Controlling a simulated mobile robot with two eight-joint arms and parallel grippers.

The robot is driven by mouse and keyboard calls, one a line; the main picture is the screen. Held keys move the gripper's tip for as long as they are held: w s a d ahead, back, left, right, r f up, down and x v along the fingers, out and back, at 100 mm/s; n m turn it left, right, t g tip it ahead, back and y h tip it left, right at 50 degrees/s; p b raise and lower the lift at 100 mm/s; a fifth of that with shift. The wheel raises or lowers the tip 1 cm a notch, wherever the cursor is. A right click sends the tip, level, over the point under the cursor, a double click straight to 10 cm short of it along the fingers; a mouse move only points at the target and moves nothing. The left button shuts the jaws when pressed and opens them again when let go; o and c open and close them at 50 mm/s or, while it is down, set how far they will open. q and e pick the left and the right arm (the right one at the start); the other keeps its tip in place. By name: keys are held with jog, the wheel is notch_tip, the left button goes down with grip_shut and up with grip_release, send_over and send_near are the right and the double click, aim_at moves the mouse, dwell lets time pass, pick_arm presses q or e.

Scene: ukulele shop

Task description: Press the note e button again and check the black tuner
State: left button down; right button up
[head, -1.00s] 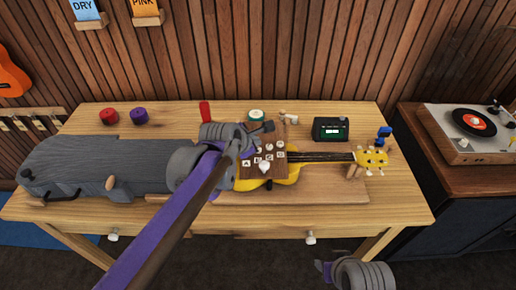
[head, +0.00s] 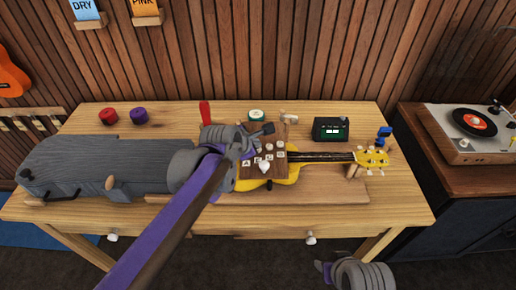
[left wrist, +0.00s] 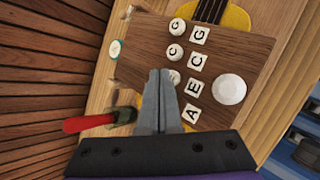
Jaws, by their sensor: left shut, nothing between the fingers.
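A brown wooden board (head: 250,172) carries white buttons beside tiles lettered A, E, C and G, plus a larger white knob (head: 264,167). In the left wrist view, the E tile (left wrist: 194,87) is beside a white button (left wrist: 175,77) partly covered by my fingertips. My left gripper (left wrist: 159,74) is shut and empty, right at that button; I cannot tell whether it touches or presses it. The button by the A tile is hidden. The black tuner (head: 330,129) stands behind the ukulele neck with a lit green screen, too small to read. My right wrist shows at the bottom right; its fingers are unclear.
A yellow ukulele (head: 285,176) lies under the board. A red-handled tool (head: 205,113), red and purple rolls (head: 108,116) and a blue clip (head: 384,133) are on the wooden table (head: 405,195). A grey case (head: 90,165) fills its left side. A turntable (head: 470,132) stands at right.

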pick_arm(q)
jog(key=shift+f+b, duration=0.3)
jog(key=shift+f, duration=0.25)
dwell(0.4)
jog(key=shift+r, duration=0.1)
jog(key=shift+r+p, duration=0.85)
jog(key=shift+r, duration=0.05)
jog(key=shift+r, duration=0.1)
notch_tip(320, 180, up, 5)
jog(key=p, duration=0.3)
jog(key=shift+p, duration=0.35)
dwell(0.4)
